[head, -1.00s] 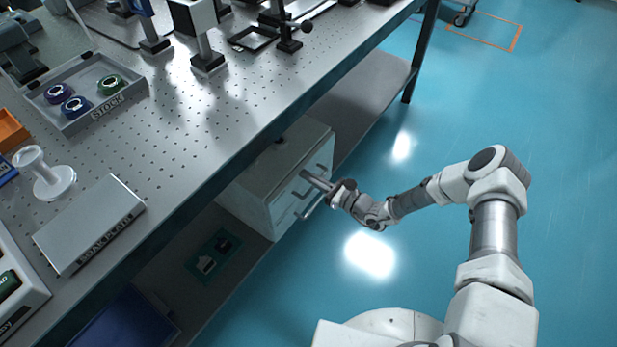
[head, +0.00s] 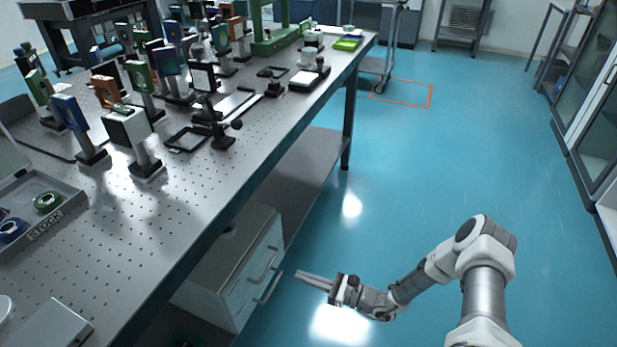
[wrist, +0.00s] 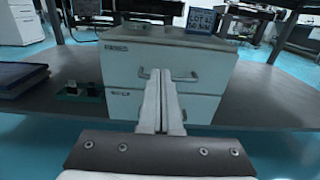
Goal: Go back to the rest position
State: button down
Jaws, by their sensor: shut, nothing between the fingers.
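My gripper (head: 300,275) is shut and empty. In the head view it is just right of the white drawer cabinet (head: 222,285), over the blue floor and apart from the handles. In the wrist view my gripper (wrist: 160,75) points at the front of the cabinet (wrist: 190,63), between the two ends of the upper handle's line of sight. Both drawers look closed. The fingers hide the middle of the drawer fronts.
The perforated optical table (head: 150,225) stands at left, with several mounts on top and a lower shelf (head: 300,180). The stock tray (head: 65,215) is near its left end. Blue floor (head: 480,150) is open to the right. Glass cabinets (head: 595,130) stand at far right.

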jog(key=s+d+r+n+g+h, duration=0.25)
jog(key=r+n, duration=0.25)
jog(key=r, duration=0.3)
jog(key=s+d+r+n+g+h, duration=0.1)
jog(key=r+n+g+h, duration=0.15)
jog(key=r+n, duration=0.4)
jog(key=s+d+r+n+g+h, duration=0.2)
jog(key=r+n+g, duration=0.15)
jog(key=r, duration=0.55)
jog(key=s+d+r+n+t+h, duration=0.4)
jog(key=s+d+r+h, duration=0.15)
jog(key=s+r, duration=0.35)
jog(key=s+d+r+n+t+h, duration=0.4)
jog(key=s+d+r, duration=0.3)
jog(key=r, duration=0.5)
notch_tip(320, 180, up, 21)
jog(key=m+p, duration=0.1)
jog(key=p, duration=2)
jog(key=shift+w+f, duration=0.15)
jog(key=shift+a+h, duration=0.25)
jog(key=shift+a, duration=0.05)
